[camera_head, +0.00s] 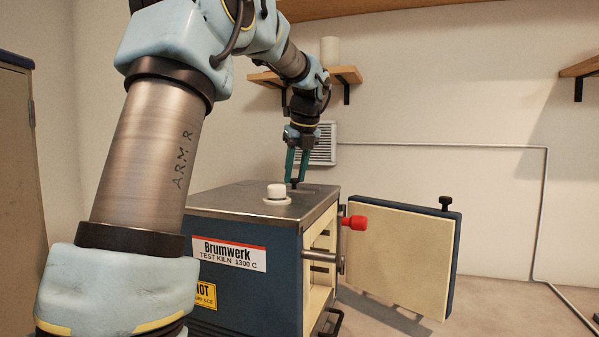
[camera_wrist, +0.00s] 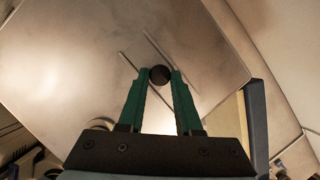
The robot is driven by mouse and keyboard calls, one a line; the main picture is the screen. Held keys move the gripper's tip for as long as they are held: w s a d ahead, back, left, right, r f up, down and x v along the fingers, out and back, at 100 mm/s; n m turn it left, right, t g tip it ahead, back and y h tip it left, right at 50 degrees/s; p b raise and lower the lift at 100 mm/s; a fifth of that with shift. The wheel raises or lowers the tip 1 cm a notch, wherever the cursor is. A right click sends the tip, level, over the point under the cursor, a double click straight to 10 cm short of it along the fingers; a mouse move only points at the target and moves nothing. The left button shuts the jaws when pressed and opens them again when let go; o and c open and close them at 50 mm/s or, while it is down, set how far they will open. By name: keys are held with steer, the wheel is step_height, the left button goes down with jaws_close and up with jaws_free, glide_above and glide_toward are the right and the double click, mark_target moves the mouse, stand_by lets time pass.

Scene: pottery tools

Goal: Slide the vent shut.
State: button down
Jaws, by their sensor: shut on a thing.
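The vent is a slide on the steel top of the kiln (camera_head: 235,199). Its small black knob (camera_wrist: 160,74) stands between two thin parallel rails (camera_wrist: 171,58) in the wrist view. My gripper (camera_head: 293,181) points down at the kiln top, and its green fingers (camera_wrist: 160,80) are shut on the knob, one on each side. In the head view the knob shows only as a small dark spot at the fingertips. I cannot tell how far the vent is open; no vent hole shows clearly.
A white round plug (camera_head: 276,192) stands on the kiln top left of my gripper. The kiln door (camera_head: 400,255) hangs open to the right, with a red knob (camera_head: 355,222). A wall shelf (camera_head: 345,74) with a white jar (camera_head: 330,50) is behind my arm.

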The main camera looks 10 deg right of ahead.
steer(key=c, duration=0.6)
jaws_free()
steer(key=shift+w+a, duration=0.1)
steer(key=shift+a, duration=0.1)
steer(key=b+v, duration=0.1)
steer(key=v, duration=0.9)
steer(key=shift+s+d+r, duration=0.1)
steer(key=shift+s+r, duration=0.1)
steer(key=shift+r, duration=0.15)
